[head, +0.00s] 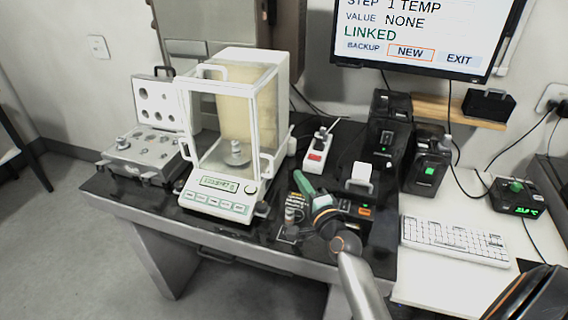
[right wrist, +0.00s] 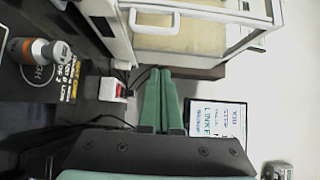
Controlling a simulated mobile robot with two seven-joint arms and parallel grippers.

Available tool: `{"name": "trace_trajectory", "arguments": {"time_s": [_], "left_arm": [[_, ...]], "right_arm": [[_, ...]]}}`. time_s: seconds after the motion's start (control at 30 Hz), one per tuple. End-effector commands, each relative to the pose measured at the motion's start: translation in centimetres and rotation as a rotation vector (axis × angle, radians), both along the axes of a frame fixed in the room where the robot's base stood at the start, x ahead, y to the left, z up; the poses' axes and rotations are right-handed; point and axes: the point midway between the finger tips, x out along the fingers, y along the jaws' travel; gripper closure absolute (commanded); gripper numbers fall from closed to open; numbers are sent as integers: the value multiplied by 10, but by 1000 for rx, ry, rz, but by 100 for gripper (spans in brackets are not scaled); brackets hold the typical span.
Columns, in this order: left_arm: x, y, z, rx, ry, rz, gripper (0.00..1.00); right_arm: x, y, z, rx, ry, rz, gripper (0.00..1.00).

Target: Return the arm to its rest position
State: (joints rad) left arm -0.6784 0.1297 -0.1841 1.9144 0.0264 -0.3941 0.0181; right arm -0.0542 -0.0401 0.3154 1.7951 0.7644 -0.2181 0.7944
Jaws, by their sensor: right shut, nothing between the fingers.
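My right gripper (head: 301,178) has green fingers and stands over the dark table (head: 130,195), just right of the balance's front. Its fingers are together with nothing between them; they also show in the right wrist view (right wrist: 163,100). The right arm enters the head view from the bottom. The white balance (head: 217,198) has a glass case, with a metal weight (head: 236,152) inside on the pan. My left gripper is not in view.
An open weight case (head: 140,155) lies left of the balance. A small red-and-white device (head: 316,152), dark instruments (head: 388,140) and a keyboard (head: 455,241) stand around the right arm. The monitor (head: 425,35) hangs behind. A small cylinder (right wrist: 40,50) stands close by the gripper.

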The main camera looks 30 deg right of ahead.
Motion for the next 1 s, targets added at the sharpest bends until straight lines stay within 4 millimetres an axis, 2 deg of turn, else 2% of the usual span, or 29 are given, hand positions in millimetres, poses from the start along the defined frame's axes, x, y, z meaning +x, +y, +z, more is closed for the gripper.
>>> {"name": "trace_trajectory", "arguments": {"time_s": [0.27, 0.37, 0.47, 0.57, 0.6, 0.7, 0.8, 1.0], "left_arm": [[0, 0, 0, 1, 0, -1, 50], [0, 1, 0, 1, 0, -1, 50], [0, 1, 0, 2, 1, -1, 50], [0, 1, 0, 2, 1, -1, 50], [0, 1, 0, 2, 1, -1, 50], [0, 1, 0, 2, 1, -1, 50], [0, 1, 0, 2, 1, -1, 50], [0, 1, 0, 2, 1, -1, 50]], "right_arm": [[-4, 5, -2, -26, 18, 19, 100], [-10, 27, -10, -132, 91, 98, 100], [-30, 64, -30, -330, 229, 246, 100], [-64, 101, -58, -579, 395, 429, 100], [-81, 113, -68, -678, 462, 503, 100], [-126, 134, -91, -893, 609, 674, 100], [-165, 142, -105, -1051, 724, 809, 100], [-225, 144, -117, -1252, 883, 1004, 100]]}}
